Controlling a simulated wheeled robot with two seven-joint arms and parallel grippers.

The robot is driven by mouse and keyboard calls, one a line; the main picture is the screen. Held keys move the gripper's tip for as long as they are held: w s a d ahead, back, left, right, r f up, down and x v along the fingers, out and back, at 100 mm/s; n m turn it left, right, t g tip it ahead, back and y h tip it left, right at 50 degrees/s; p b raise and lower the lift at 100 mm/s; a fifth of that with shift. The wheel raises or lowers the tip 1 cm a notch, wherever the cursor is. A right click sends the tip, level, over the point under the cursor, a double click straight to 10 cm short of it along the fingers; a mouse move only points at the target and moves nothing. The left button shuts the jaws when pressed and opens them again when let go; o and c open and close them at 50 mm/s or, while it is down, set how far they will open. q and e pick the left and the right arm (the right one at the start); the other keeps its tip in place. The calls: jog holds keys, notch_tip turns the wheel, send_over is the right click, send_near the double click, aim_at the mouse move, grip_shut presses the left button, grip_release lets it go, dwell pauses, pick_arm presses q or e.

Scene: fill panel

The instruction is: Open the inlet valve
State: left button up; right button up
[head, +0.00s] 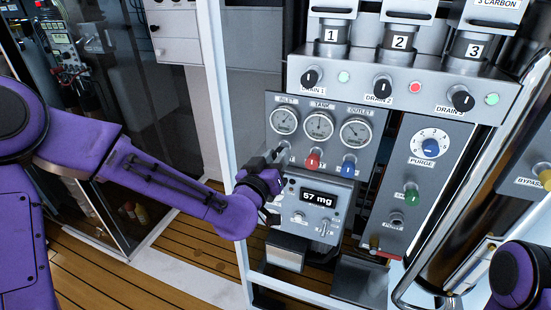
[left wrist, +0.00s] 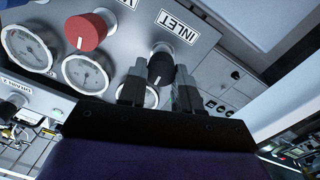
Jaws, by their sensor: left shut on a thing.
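The inlet valve is a black knob on the grey panel, beside the INLET label (left wrist: 178,27) in the left wrist view. There the knob (left wrist: 161,62) sits between the two fingers of my left gripper (left wrist: 160,80), which is shut on it. In the head view my left gripper (head: 277,158) reaches the panel below the inlet gauge (head: 285,120), and its fingers largely hide the knob. My right gripper is out of view.
A red knob (head: 313,160) and a blue knob (head: 348,165) stand to the right, below the tank gauge (head: 318,125) and outlet gauge (head: 356,132). A white frame post (head: 222,90) stands left of the panel.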

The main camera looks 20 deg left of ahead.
pick_arm(q)
jog(key=shift+w+d+m+y+b, duration=0.1)
jog(key=shift+m+y+b, duration=0.2)
jog(key=shift+m+b, duration=6.75)
jog(key=shift+d+m+y+b, duration=0.1)
jog(key=shift+m+y+b, duration=0.2)
jog(key=shift+m+b, duration=6.75)
jog(key=n+b, duration=0.4)
jog(key=b, duration=0.1)
jog(key=shift+n, duration=0.4)
